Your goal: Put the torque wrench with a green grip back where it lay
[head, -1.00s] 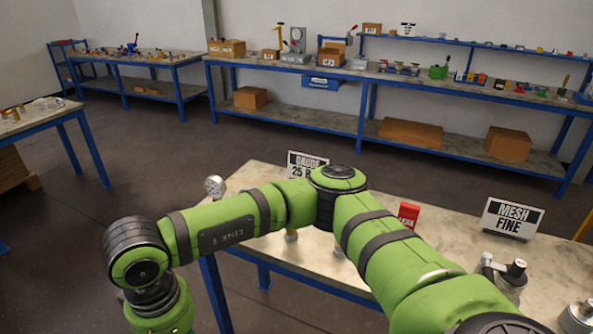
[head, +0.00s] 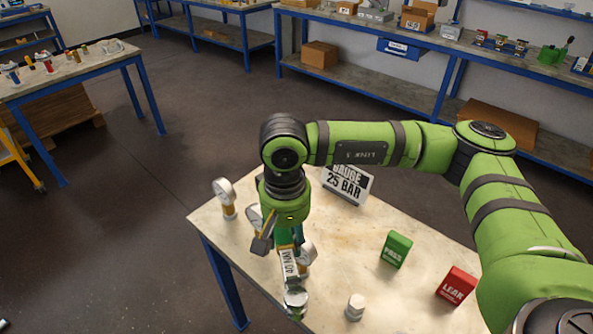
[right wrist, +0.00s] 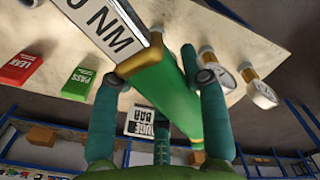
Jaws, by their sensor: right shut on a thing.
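My right gripper (head: 288,237) is shut on the green grip of the torque wrench. In the head view the wrench (head: 291,264) points down toward the picture's bottom, with a white "40 NM" label and a metal head, over the front part of the pale table (head: 365,215). I cannot tell whether its head touches the table. In the right wrist view my gripper's fingers (right wrist: 160,95) close around the green grip (right wrist: 177,90), with a brass collar and the white label beyond. My left gripper is not in view.
Pressure gauges (head: 225,195) stand left of and behind the wrench. A "GAUGE 25 BAR" sign (head: 346,185) stands at the back. A green box (head: 396,249), a red "LEAK" box (head: 456,285) and a pale hex fitting (head: 355,306) stand to the right. The middle of the table is clear.

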